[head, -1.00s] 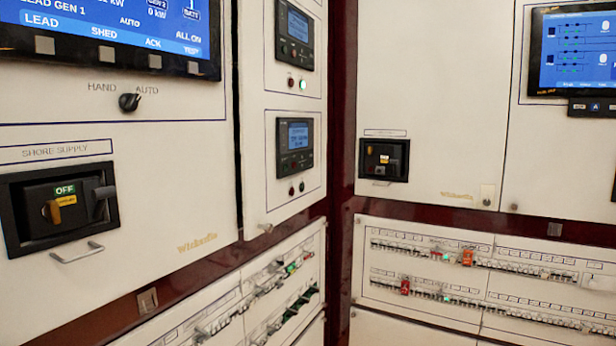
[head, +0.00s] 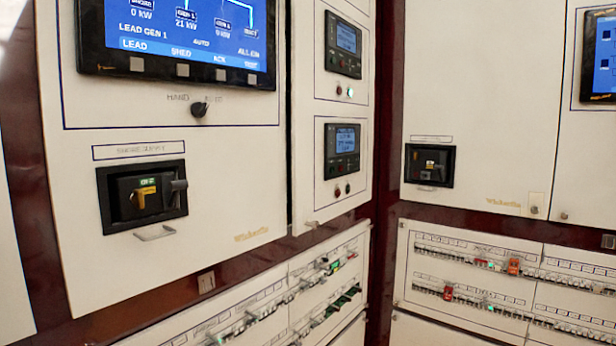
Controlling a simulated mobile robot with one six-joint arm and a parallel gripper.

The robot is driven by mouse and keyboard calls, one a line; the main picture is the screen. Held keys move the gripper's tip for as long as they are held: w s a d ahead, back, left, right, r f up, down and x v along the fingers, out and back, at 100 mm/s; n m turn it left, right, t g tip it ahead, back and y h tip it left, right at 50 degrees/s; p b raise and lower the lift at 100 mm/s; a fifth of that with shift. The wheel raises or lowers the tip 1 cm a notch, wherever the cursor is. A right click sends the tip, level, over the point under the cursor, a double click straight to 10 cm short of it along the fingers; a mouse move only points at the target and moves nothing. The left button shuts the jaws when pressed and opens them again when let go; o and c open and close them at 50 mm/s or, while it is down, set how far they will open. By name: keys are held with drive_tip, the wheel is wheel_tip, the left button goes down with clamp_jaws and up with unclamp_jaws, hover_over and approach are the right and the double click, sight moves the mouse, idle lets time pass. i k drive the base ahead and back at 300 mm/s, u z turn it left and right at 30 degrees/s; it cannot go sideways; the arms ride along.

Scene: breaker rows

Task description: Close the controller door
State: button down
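A narrow cream door (head: 308,170) with two small controllers stands just right of the large left panel. The upper controller (head: 343,45) and the lower controller (head: 341,150) have lit blue screens, each with small indicator lamps below. A small catch (head: 310,223) shows at the door's lower left. A dark line runs between this door and the left panel; I cannot tell whether the door is fully flush or slightly ajar. My gripper is not in view.
The left panel (head: 215,215) carries a large display (head: 185,40), a rotary knob (head: 199,109), and a shore supply breaker (head: 142,197) with a wire handle (head: 155,232) below. Breaker rows (head: 325,265) lie beneath. Another cream panel (head: 480,100) meets this wall at the right corner.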

sight(329, 129)
drive_tip(key=z, duration=0.05)
drive_tip(key=i, duration=1)
drive_tip(key=u, duration=0.05)
